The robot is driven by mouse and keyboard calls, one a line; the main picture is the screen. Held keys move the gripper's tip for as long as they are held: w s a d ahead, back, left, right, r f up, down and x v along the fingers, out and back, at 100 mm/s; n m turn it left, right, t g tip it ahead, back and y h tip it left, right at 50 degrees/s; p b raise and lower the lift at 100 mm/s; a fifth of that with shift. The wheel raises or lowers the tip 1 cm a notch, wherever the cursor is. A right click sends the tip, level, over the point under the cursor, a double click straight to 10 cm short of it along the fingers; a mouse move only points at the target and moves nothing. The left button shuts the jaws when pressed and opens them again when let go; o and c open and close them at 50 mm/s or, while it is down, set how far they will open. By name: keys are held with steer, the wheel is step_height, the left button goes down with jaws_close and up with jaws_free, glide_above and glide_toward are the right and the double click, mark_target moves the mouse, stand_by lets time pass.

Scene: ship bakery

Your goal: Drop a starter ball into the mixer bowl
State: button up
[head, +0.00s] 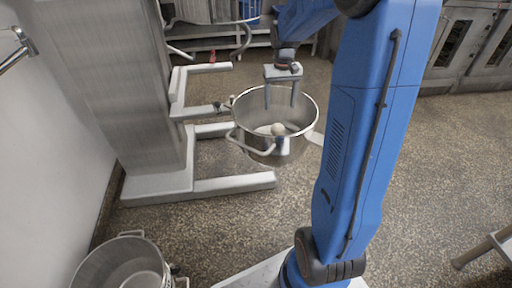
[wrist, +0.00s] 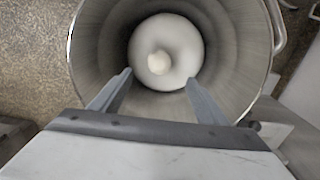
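The mixer bowl (head: 258,142) is a round steel bowl with a bright rim and side handles, held at the mixer's frame in the head view. My gripper (head: 281,103) points down over the bowl's opening, its two fingers spread apart with nothing between them. In the wrist view my gripper (wrist: 161,88) is also open above the bowl (wrist: 98,62). A small pale starter ball (wrist: 159,62) shows beyond the fingertips, over a wider whitish round mass (wrist: 180,38) at the bowl's bottom. The ball (head: 278,129) also shows inside the bowl in the head view. I cannot tell whether it touches the mass.
The mixer's steel column (head: 120,85) and its floor legs (head: 215,187) stand left of the bowl. Another steel pot (head: 120,265) sits at the lower left. Steel ovens (head: 468,45) line the back right. The speckled floor on the right is mostly clear.

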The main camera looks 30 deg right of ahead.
step_height(320, 180, up, 17)
steer(key=shift+r, duration=0.2)
stand_by(0.7)
steer(key=s+a+f+n+t, duration=0.1)
steer(key=s+a+f, duration=0.2)
steer(key=s, duration=0.7)
steer(key=s+a+f+n+t, duration=0.1)
steer(key=s+a+f+t, duration=0.1)
steer(key=s+a, duration=0.5)
steer(key=s+a+f+n+t, duration=0.1)
steer(key=s+a+f, duration=0.3)
steer(key=s, duration=0.9)
steer(key=shift+a+t, duration=0.4)
steer(key=shift+a, duration=0.45)
